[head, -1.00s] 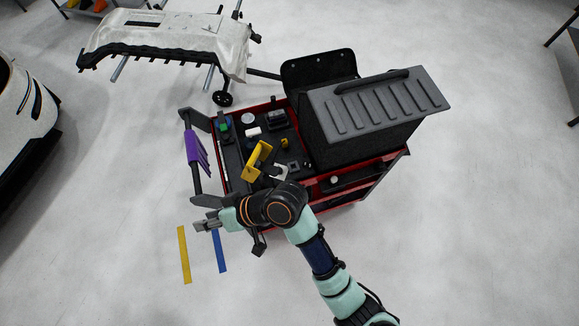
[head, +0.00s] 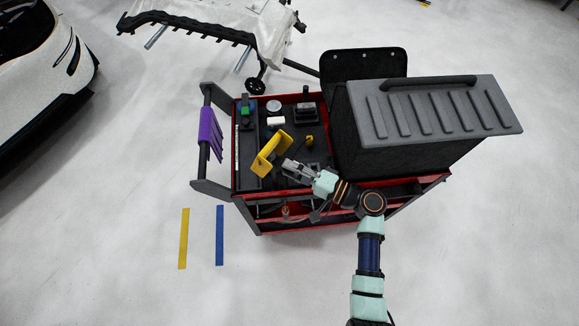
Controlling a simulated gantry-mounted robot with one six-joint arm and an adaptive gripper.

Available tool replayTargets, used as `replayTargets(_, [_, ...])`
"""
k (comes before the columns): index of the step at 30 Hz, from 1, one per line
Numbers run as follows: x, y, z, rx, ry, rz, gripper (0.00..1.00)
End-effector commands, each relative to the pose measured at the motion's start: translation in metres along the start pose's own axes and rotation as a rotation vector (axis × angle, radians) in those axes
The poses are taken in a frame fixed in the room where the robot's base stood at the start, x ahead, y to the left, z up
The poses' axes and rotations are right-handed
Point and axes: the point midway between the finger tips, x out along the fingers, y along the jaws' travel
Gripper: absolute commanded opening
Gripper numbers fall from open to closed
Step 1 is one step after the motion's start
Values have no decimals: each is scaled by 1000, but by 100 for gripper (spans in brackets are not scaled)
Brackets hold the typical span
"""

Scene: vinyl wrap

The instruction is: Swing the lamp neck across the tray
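The tray (head: 243,165) is the dark top of a red-edged cart with several tools on it. I cannot pick out the lamp or its neck for certain; a dark upright item (head: 305,113) stands at the tray's back. My gripper (head: 287,165) is over the front of the tray, pointing left, just right of a yellow bracket-shaped tool (head: 266,163). I cannot tell whether it touches anything or how far its fingers are apart. My gripper hides part of the tray beneath it.
A large black case with a ribbed grey lid (head: 440,108) fills the cart's right side. A purple cloth (head: 209,134) hangs on the left handle bar. A small yellow item (head: 309,141) and a green item (head: 244,110) lie on the tray.

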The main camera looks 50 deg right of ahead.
Motion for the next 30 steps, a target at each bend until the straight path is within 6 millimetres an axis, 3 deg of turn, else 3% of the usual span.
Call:
replayTargets(10, [10, 0, 0, -1, 0, 0, 35])
replayTargets(17, [10, 0, 0, -1, 0, 0, 0])
replayTargets(30, [11, 0, 0, -1, -1, 0, 0])
